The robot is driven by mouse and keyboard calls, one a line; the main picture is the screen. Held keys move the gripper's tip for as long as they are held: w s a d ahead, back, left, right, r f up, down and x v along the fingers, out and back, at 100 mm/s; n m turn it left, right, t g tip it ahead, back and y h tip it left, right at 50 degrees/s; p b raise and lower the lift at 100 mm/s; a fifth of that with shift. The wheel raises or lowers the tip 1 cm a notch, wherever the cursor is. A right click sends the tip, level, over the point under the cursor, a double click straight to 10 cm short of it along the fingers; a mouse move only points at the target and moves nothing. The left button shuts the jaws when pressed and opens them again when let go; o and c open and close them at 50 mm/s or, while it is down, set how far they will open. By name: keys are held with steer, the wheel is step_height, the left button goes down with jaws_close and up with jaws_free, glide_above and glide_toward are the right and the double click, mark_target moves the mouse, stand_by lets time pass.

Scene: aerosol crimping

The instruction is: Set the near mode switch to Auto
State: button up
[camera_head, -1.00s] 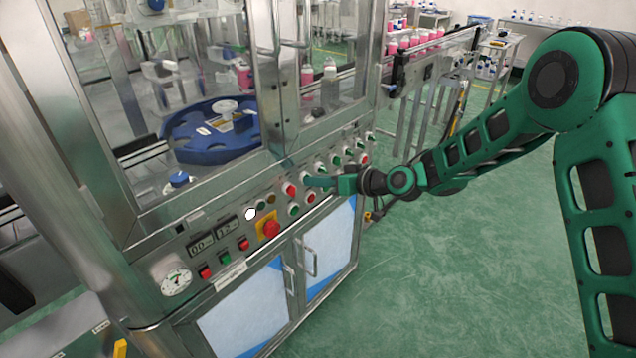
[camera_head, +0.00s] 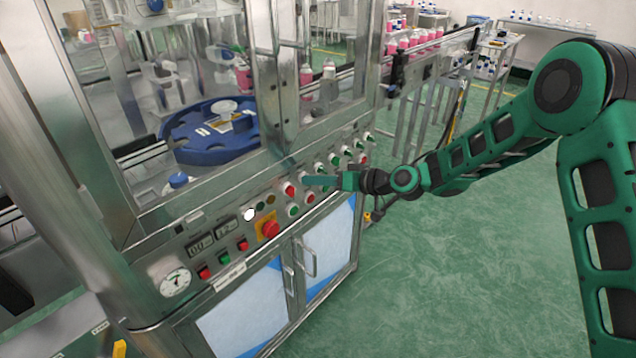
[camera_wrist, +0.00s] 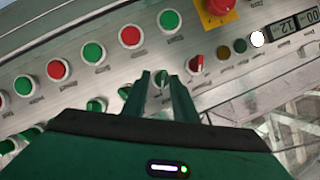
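In the wrist view a green-handled switch (camera_wrist: 162,78) sits on the metal panel, between the tips of my gripper (camera_wrist: 160,76). I take it to be the near mode switch, but its label is unreadable. My two fingers stand apart on either side of its handle, with no clear contact on either side. A red-handled selector switch (camera_wrist: 196,65) is just to the right. Another green switch (camera_wrist: 126,92) is partly hidden beside my left finger. In the head view my gripper (camera_head: 308,181) is at the panel front and covers the switch there.
Red and green push buttons, such as a red one (camera_wrist: 131,36), line the panel close to my fingers. A red emergency stop (camera_head: 270,228) on yellow is at the left in the head view. Cabinet door handles (camera_head: 306,258) project below. The green floor at right is open.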

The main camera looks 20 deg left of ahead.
steer(key=shift+s, duration=0.1)
steer(key=v, duration=1)
steer(key=shift+d, duration=0.35)
steer(key=shift+r, duration=0.1)
steer(key=s+d+r+m+h, duration=0.1)
steer(key=s+d+m+h, duration=0.2)
steer(key=d, duration=1)
steer(key=s+d+r+m+h, duration=0.1)
steer(key=s+d+h, duration=0.25)
steer(key=d, duration=0.95)
steer(key=s+d+r+m+h, duration=0.15)
steer(key=d+h, duration=0.35)
steer(key=d, duration=0.7)
steer(key=s+d+m+g, duration=0.1)
steer(key=s+d+m, duration=0.2)
steer(key=s, duration=0.6)
steer(key=s+d+r+m+g+h, duration=0.1)
steer(key=s+d+m, duration=0.2)
steer(key=s+d, duration=0.5)
steer(key=s+d+r+m+g+h, duration=0.1)
steer(key=s+d+m, duration=0.3)
steer(key=s, duration=0.6)
steer(key=shift+d+r, duration=0.25)
steer(key=shift+d, duration=0.7)
